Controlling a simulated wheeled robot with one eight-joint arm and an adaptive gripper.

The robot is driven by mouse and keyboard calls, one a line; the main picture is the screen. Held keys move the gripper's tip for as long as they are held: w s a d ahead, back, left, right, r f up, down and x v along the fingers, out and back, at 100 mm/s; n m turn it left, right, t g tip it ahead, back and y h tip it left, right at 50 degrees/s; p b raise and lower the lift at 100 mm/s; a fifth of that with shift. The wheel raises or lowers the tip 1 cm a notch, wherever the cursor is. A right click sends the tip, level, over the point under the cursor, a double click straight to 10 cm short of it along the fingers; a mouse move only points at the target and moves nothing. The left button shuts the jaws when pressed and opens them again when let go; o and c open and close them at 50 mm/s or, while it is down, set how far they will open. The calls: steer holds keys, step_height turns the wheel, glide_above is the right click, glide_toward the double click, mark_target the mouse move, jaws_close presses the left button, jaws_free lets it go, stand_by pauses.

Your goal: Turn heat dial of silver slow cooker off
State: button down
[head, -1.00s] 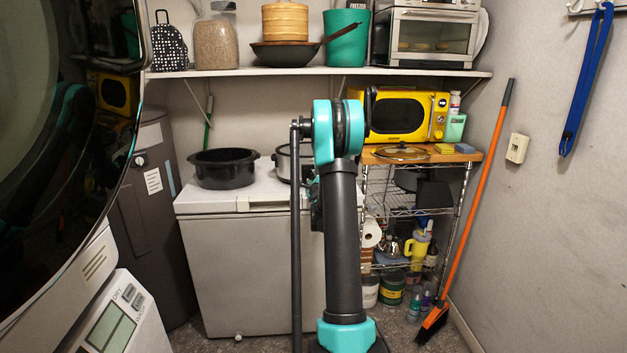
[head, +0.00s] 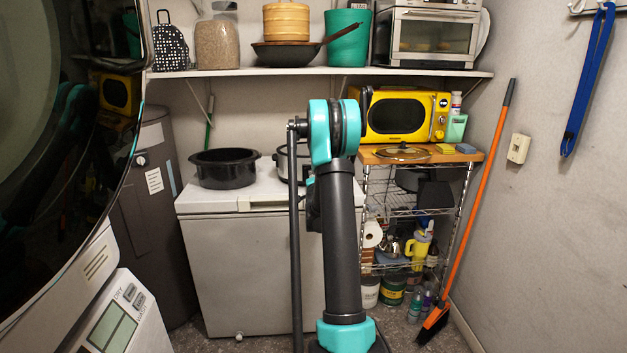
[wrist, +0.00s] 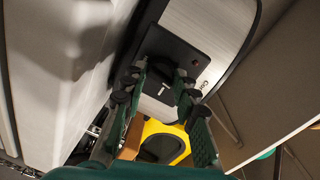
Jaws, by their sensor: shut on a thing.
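The silver slow cooker (head: 281,166) stands on the white chest freezer in the head view, mostly hidden behind my arm. In the wrist view the silver slow cooker (wrist: 207,32) shows its brushed side, with a black control panel (wrist: 172,47) and a black heat dial (wrist: 160,90) bearing a white mark. My gripper (wrist: 163,78) has its fingers on either side of the dial and is shut on it. The exact contact points are partly hidden by the fingers. My gripper is hidden behind my arm in the head view.
A black pot (head: 224,170) sits on the freezer (head: 262,265) left of the slow cooker. A yellow microwave (head: 398,116) and a glass lid (head: 401,151) are on the wooden-topped rack at the right. A shelf (head: 320,72) with several items runs above.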

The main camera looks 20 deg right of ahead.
steer(key=shift+n, duration=0.8)
steer(key=c, duration=1.2)
jaws_free()
steer(key=v, duration=1.2)
steer(key=shift+f, duration=0.1)
